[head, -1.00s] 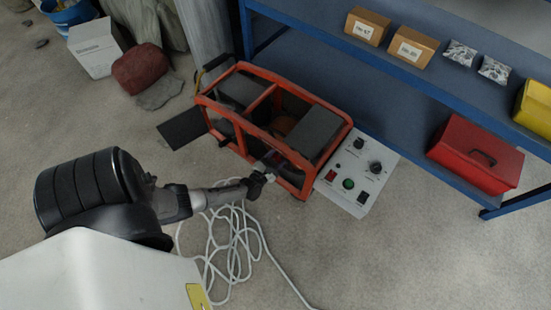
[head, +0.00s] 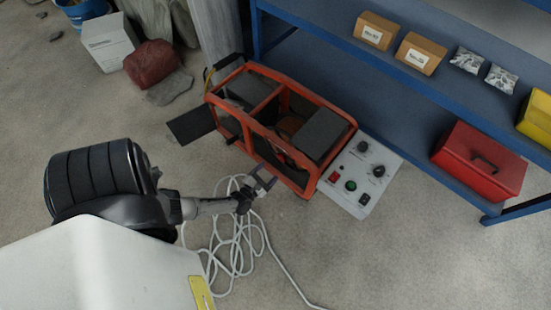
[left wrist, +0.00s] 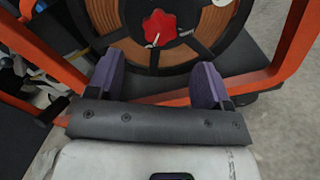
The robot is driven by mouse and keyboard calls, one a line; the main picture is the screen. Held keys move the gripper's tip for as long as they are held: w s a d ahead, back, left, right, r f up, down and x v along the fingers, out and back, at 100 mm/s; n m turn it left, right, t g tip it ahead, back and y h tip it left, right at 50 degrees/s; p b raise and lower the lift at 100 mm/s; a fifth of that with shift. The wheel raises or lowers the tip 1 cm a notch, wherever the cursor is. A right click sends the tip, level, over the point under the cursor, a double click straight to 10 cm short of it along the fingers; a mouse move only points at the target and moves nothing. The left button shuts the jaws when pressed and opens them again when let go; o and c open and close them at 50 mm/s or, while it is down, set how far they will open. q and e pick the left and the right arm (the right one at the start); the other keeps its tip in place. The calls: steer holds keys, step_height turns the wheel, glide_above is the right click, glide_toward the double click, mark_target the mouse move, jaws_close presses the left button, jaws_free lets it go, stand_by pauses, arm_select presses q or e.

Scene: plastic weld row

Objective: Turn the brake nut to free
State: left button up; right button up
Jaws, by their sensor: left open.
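The brake nut (left wrist: 158,28) is a red lobed knob at the centre of a reel, in the top middle of the left wrist view. A white mark shows at its lower edge; small lettering beside it is too small to read. The reel (left wrist: 212,25) has orange-brown windings and black spokes. It sits inside an orange frame (head: 327,174). My left gripper (head: 264,183) is open and empty, just outside the near side of the frame. Its two purple fingers (left wrist: 155,80) point towards the reel, apart from the nut. My right gripper is not seen.
A control panel (head: 345,202) with knobs and buttons lies right of the frame. White cable (head: 232,235) lies coiled on the floor below my left gripper. A blue shelf (head: 400,122) stands behind, with a red toolbox (head: 480,160). Floor at lower right is clear.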

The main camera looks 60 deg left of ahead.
arm_select(q)
steer(key=p+v, duration=0.1)
steer(key=v, duration=0.4)
steer(key=shift+s, duration=0.1)
stand_by(0.7)
